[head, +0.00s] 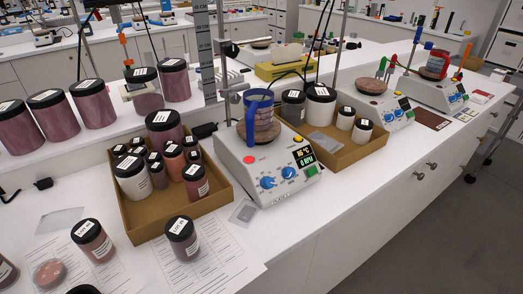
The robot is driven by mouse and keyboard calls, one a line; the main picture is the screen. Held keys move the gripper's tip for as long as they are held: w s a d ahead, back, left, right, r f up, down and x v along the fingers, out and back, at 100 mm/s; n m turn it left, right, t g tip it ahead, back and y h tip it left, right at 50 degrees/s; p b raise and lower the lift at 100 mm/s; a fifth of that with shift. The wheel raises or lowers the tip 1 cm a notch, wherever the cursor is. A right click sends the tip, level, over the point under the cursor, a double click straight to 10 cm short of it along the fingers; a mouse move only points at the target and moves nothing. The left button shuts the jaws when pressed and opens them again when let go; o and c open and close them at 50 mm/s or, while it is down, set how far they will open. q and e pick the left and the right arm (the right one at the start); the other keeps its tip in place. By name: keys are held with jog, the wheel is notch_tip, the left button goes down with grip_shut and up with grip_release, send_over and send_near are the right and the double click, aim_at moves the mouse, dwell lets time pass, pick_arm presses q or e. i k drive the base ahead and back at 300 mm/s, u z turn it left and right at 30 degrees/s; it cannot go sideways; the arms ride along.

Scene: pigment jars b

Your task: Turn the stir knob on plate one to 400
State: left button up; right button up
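A white hot plate stirrer (248,165) stands on the bench at the picture's middle. Its sloped front has two blue knobs, a left one (267,183) and a right one (288,172), a red button (249,159) and a lit display (304,157). The display shows a yellow line above a green line, too small to read surely. A vessel with a blue rim and handle (258,104) stands on its round top. Two similar stirrers stand further right, a middle one (390,122) and a far one (445,98). I cannot tell which is plate one. Neither gripper is in view.
A cardboard tray of jars (225,206) stands close left of the near stirrer; another tray (345,153) stands close right.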

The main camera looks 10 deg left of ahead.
aim_at(288, 172)
jog(key=z, duration=1.9)
jog(key=i, duration=1.95)
jog(key=u, duration=2.8)
